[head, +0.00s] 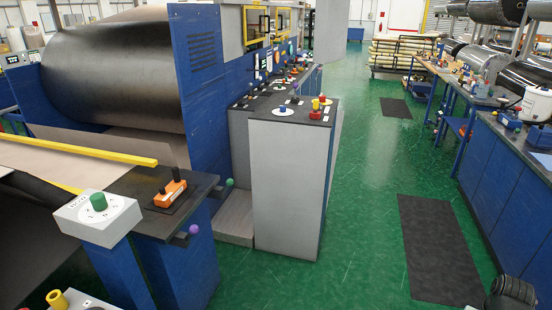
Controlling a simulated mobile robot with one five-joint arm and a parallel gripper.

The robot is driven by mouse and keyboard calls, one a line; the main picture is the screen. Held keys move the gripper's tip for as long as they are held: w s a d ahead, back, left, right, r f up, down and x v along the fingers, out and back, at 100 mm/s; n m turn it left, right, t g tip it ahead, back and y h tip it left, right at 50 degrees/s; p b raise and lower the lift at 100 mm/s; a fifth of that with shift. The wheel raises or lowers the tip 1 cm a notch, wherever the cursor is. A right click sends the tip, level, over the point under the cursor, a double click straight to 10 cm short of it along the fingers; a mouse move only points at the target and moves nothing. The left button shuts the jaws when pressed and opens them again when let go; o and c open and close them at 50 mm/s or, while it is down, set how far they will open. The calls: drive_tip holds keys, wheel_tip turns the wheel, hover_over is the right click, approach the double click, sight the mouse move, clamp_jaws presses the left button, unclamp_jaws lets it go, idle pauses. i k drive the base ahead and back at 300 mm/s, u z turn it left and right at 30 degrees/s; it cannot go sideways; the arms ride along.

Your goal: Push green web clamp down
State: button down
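A small green ball (229,183) shows on the side of the blue machine frame, just right of the dark bench top and left of the grey cabinet. A green knob (98,202) stands on a white box at the front left corner of that bench. I cannot tell for sure which of the two green parts is the web clamp. No gripper fingers show, and nothing of mine touches either green part. A dark rounded part at the bottom right edge may be part of my arm.
A purple ball (194,229) sits below the bench edge. An orange device (170,193) lies on the bench. A yellow bar (78,149) crosses the sheet below the big dark roll (115,70). The grey cabinet (285,185) stands beside a clear green floor aisle with a dark mat (440,245).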

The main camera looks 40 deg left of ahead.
sight(230, 182)
drive_tip(key=i, duration=2.4)
drive_tip(key=u, duration=4.2)
drive_tip(key=i, duration=1)
